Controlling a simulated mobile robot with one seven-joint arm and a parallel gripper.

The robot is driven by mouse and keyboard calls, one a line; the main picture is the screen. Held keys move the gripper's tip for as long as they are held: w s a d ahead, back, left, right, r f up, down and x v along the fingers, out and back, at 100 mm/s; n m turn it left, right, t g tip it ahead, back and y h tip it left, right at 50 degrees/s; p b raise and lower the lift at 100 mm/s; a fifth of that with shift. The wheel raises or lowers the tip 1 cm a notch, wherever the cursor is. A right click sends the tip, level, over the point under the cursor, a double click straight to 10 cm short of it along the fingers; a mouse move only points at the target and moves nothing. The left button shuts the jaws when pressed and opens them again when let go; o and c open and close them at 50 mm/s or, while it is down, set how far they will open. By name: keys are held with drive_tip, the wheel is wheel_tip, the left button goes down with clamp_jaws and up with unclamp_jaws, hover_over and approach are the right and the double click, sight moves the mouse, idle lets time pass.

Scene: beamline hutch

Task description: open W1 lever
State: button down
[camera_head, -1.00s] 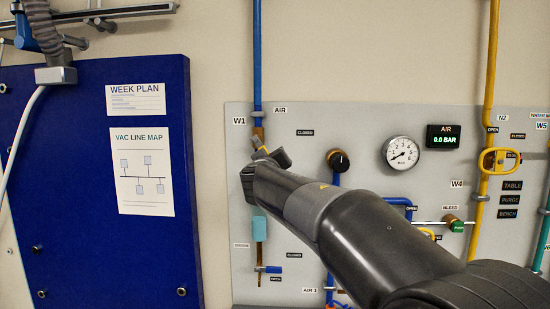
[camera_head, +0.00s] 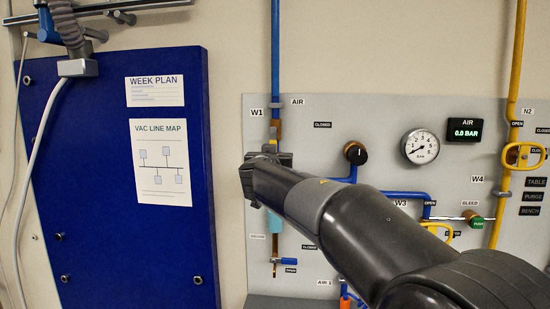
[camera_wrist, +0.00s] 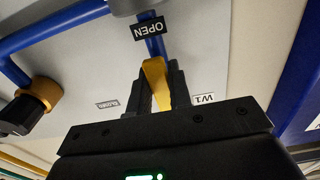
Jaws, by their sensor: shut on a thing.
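The W1 lever (camera_wrist: 157,84) is a yellow bar in the wrist view, standing between my two dark fingers. My gripper (camera_wrist: 154,92) is shut on it. The lever lies roughly in line with the blue pipe (camera_wrist: 156,46), with its far end near the OPEN label (camera_wrist: 147,29). In the head view my gripper (camera_head: 270,162) is just below the W1 label (camera_head: 257,112), at the vertical blue pipe, and hides most of the lever.
A black knob (camera_head: 355,153), a round gauge (camera_head: 421,147) and an AIR display (camera_head: 466,131) reading 0.0 BAR are on the grey panel (camera_head: 300,110). A yellow W4 handle (camera_head: 523,155) is at the right. A blue board (camera_head: 90,210) stands at the left.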

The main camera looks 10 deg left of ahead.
drive_tip(key=shift+a, duration=0.1)
drive_tip(key=c, duration=1.3)
unclamp_jaws()
drive_tip(key=s, duration=1)
drive_tip(key=shift+s, duration=0.4)
